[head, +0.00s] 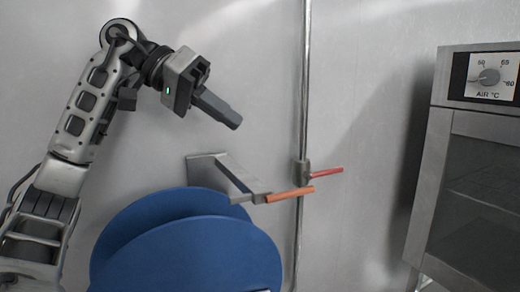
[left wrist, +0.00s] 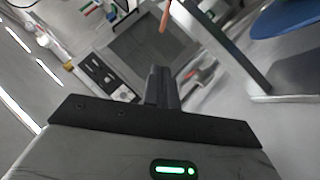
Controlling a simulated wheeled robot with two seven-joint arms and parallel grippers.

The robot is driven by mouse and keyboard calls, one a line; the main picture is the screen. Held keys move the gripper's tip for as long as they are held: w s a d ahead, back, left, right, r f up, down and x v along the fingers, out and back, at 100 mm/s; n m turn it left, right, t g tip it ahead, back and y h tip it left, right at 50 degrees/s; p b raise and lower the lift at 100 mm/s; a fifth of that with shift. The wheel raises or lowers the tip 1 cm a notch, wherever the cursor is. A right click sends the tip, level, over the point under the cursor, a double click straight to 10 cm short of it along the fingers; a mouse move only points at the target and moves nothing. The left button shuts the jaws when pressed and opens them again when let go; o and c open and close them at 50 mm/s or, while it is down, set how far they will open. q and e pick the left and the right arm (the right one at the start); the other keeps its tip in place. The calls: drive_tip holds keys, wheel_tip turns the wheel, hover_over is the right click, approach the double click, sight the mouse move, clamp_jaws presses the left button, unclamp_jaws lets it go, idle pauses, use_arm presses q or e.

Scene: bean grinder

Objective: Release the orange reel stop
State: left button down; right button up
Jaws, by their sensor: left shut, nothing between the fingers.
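The orange reel stop (head: 290,194) is a short bar at the outer end of a grey metal bracket (head: 240,180) on the wall, above a blue reel (head: 190,250). The orange stop also shows at the top of the left wrist view (left wrist: 164,16), with the blue reel (left wrist: 290,16) at the upper right. My left gripper (head: 236,124) is shut and empty, above the bracket and to the upper left of the orange stop, apart from both. Its closed fingers also show in the left wrist view (left wrist: 161,88). My right gripper is not in view.
A vertical pipe (head: 303,80) runs down the wall behind the orange stop. A red valve handle (head: 326,172) on it lies close to the stop. A steel oven-like cabinet (head: 440,190) with an air temperature dial stands at the right. The wall between is bare.

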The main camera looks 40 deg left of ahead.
sight(291, 195)
use_arm(q)
drive_tip(key=s+f+x, duration=0.1)
drive_tip(key=s+x, duration=0.1)
drive_tip(key=x, duration=1)
drive_tip(key=shift+d+f, duration=0.2)
drive_tip(key=shift+f, duration=0.25)
